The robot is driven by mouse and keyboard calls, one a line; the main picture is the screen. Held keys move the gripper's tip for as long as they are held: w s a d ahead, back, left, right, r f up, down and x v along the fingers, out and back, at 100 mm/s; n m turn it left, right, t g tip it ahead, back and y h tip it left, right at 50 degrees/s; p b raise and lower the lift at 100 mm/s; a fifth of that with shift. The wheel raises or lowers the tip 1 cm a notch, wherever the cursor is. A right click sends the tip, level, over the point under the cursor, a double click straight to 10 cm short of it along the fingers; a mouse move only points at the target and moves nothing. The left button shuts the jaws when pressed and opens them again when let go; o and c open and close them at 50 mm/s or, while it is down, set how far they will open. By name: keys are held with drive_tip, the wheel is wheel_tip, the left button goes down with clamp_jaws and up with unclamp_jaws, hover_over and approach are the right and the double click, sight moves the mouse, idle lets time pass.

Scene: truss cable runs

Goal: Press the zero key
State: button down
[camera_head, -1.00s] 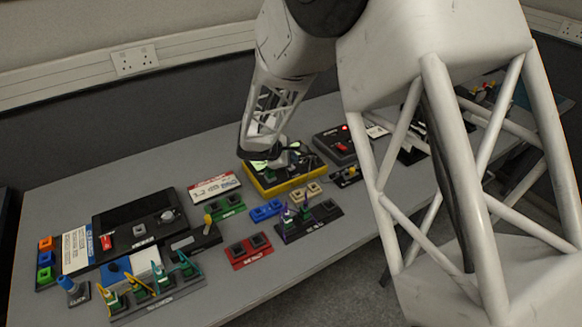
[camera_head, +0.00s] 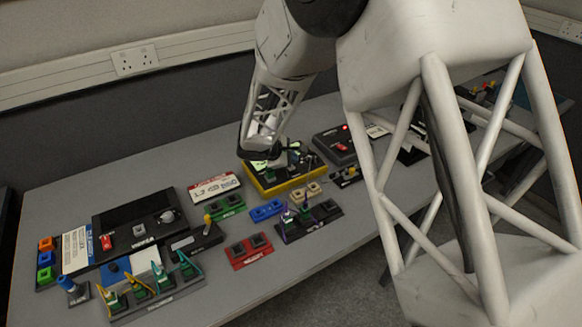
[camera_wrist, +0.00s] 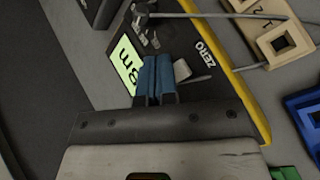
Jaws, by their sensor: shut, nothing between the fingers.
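The black instrument with a yellow edge (camera_head: 292,183) lies on the bench below my gripper (camera_head: 262,158) in the head view. In the wrist view the instrument (camera_wrist: 220,75) carries a white ZERO label (camera_wrist: 206,49) and a lit green display (camera_wrist: 125,68). My gripper (camera_wrist: 155,66) shows there with two blue fingers shut together and empty, over the instrument between the display and the label. A small pale grey piece (camera_wrist: 194,80) shows just right of the fingers, near the label. I cannot tell whether it is the zero key, or whether the fingertips touch anything.
Metal knobs and a thin wire (camera_wrist: 230,15) sit beside the fingers. A tan block (camera_wrist: 283,42) and blue block (camera_wrist: 306,110) lie to the right. In the head view a black box with a red light (camera_head: 338,144) stands right of the instrument. The bench front is crowded with small devices.

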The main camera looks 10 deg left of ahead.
drive_tip(key=shift+s+f, duration=0.1)
drive_tip(key=shift+f, duration=1.1)
idle(1.9)
drive_tip(key=shift+r, duration=1.1)
drive_tip(key=shift+r, duration=0.1)
drive_tip(key=shift+r, duration=2.45)
